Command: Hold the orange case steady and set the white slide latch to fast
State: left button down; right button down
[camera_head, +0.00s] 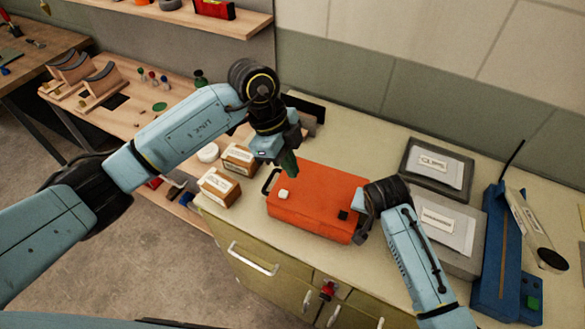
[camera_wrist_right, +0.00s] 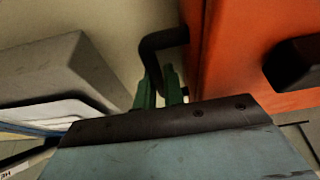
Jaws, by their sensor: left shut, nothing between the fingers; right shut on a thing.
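The orange case (camera_head: 318,197) lies on the workbench, with a black handle at its left end. A small white slide latch (camera_head: 283,194) sits near the left of its top, and a black latch (camera_head: 343,215) near the right. My left gripper (camera_head: 290,163) is shut and empty, above the case's back left part, up and right of the white latch. My right gripper is at the case's right end; in the right wrist view its green fingers (camera_wrist_right: 158,88) are shut on a black handle (camera_wrist_right: 158,42) beside the orange wall. The latch setting cannot be read.
Two cardboard boxes (camera_head: 219,186) stand left of the case. Two grey cases with white labels (camera_head: 436,169) lie to its right. A blue tool (camera_head: 490,250) stands at the far right. Drawers (camera_head: 252,258) are below the front edge.

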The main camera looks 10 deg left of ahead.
jog(key=c, duration=1.4)
grip_release()
jog(key=shift+a+r, duration=0.1)
jog(key=shift+r, duration=0.05)
